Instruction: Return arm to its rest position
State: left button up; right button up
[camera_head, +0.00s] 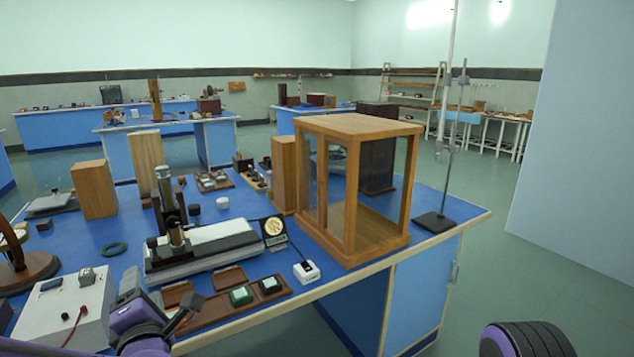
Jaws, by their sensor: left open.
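My left gripper (162,298), on a purple arm with dark fingers, is at the lower left in the head view. It is open, with its fingers apart and nothing visible between them. It is near the front edge of the blue bench (455,205), beside a brown tray (215,309) and a white-topped instrument box (62,308). Whether it touches either cannot be told. A dark ribbed, purple-edged part of my right arm shows at the bottom right; my right gripper is out of view.
The bench holds a spectrometer-like instrument (205,249), a glazed wooden case (352,245), a retort stand (437,221), a small white box (306,271), a green ring (114,249) and wooden blocks (95,190). Open floor (545,290) lies to the right. Other benches stand behind.

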pick_arm(q)
jog(key=s+d+f+m+g+h, duration=0.25)
jog(key=f+m, duration=0.45)
jog(key=f, duration=0.4)
jog(key=s+d+f+m+g+h, duration=0.15)
jog(key=f+m+h, duration=0.25)
jog(key=f+m, duration=0.55)
jog(key=s+a+f+m+g, duration=0.1)
jog(key=s+f+g, duration=0.3)
jog(key=s+f, duration=0.6)
jog(key=s+a+f+m+g, duration=0.2)
jog(key=s+f+m+g, duration=0.1)
jog(key=s+f, duration=0.8)
jog(key=s+g, duration=0.1)
jog(key=s, duration=0.3)
jog(key=shift+s+a+f+m+y, duration=0.2)
jog(key=shift+s+a+m+y, duration=0.1)
jog(key=shift+m+y, duration=0.05)
